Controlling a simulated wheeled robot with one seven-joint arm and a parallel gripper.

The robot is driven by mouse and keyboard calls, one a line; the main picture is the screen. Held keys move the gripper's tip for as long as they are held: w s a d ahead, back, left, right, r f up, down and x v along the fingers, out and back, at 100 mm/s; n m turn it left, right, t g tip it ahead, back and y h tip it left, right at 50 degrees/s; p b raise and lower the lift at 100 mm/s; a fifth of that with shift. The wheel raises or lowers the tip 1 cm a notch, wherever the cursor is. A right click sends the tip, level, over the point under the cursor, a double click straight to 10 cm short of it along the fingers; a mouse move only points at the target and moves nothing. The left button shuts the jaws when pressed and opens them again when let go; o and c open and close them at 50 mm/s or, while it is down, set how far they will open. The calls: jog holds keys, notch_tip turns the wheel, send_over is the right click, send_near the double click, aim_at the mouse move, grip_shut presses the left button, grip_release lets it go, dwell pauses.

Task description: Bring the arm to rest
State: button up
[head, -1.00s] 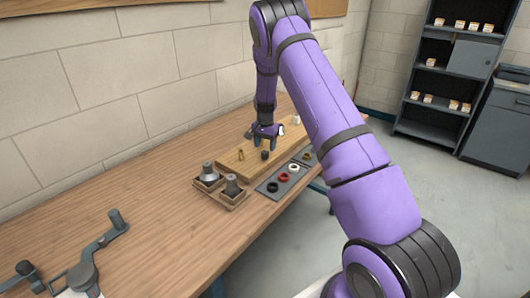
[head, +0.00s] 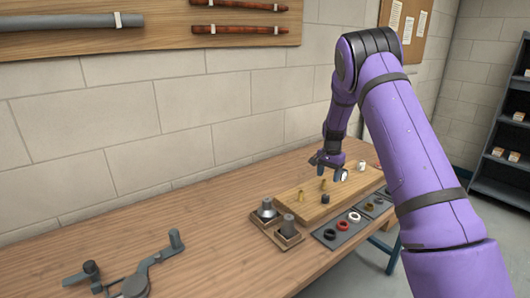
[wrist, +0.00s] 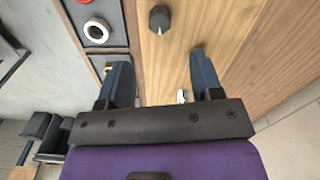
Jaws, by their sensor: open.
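My purple arm reaches over the wooden workbench in the head view. My gripper (head: 327,163) hangs above the back part of a light wooden board (head: 345,188). In the wrist view my gripper (wrist: 160,78) shows its two dark fingers spread wide with nothing held between them. A dark knob-like piece (wrist: 159,18) on the board lies ahead of the fingers, apart from them. A small shiny piece (wrist: 181,97) shows low between the fingers, partly hidden by the gripper body.
A grey tray (head: 330,238) with red, white and dark rings lies beside the board. Two grey metal pieces stand on wooden holders (head: 288,242). A grey bending tool (head: 135,284) lies at the front left. Shelves (head: 508,130) stand at right.

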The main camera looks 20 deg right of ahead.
jog(key=s+a+r+n+t, duration=0.1)
jog(key=s+a+r+n, duration=0.1)
jog(key=s+a+r, duration=0.35)
jog(key=s+a+r+n+t, duration=0.1)
jog(key=s+a+r, duration=0.1)
jog(key=s+r, duration=0.65)
jog(key=s+a+r+n, duration=0.2)
jog(key=s+a+r, duration=0.1)
jog(key=r, duration=0.8)
jog(key=s+a+r+n+t, duration=0.1)
jog(key=s+a+n, duration=0.1)
jog(key=s, duration=0.7)
jog(key=s+a+r+n+t, duration=0.1)
jog(key=s+a+r+n, duration=0.1)
jog(key=s, duration=0.7)
jog(key=s+a+r+n+t, duration=0.1)
jog(key=s+a+n, duration=0.1)
jog(key=s, duration=0.8)
jog(key=shift+a+r+n, duration=0.3)
jog(key=shift+a, duration=0.6)
